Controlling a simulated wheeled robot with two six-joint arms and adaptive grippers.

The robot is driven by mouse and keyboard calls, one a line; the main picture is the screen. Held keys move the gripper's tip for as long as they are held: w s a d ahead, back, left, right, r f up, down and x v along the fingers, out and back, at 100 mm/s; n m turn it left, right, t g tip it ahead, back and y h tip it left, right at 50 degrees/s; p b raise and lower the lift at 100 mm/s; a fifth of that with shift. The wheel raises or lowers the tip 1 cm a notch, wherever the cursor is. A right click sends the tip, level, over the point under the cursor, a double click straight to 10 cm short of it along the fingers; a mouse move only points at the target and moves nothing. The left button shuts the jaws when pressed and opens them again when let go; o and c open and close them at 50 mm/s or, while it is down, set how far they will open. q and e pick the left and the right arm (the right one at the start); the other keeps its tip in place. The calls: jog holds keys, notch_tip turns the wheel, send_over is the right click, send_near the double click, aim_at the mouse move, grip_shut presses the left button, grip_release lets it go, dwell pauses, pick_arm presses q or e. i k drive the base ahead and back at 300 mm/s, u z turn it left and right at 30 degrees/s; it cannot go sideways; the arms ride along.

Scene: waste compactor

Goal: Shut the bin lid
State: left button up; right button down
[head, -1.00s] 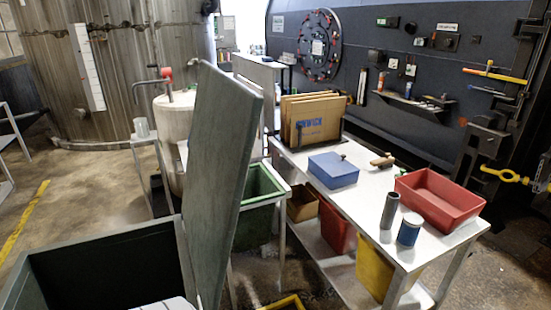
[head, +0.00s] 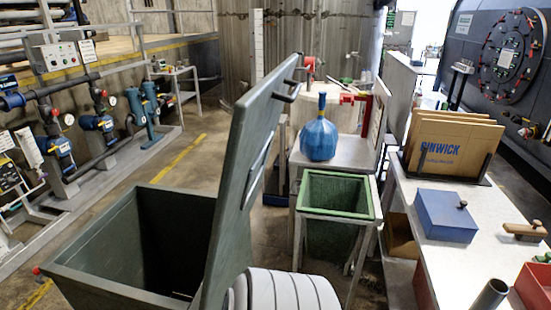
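The large dark green bin (head: 178,225) stands at the lower left of the head view, with its top open and a dark inside. Its lid (head: 250,130), a flat grey-green panel, stands steeply up from the bin's right side and leans to the right toward its top. A dark handle (head: 288,96) shows near the lid's upper edge, and a bar runs along its right-hand face. The lower end of the lid is cut off by the picture edge. Neither my left nor my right gripper is in view, and nothing is seen touching the lid.
A smaller open green bin (head: 338,212) stands in a metal frame right of the lid. A white table (head: 415,258) with a blue box (head: 446,215) and cardboard is at right. Pipework (head: 85,125) lines the left; floor between is clear.

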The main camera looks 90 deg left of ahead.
aim_at(257, 115)
jog(key=u, duration=2.45)
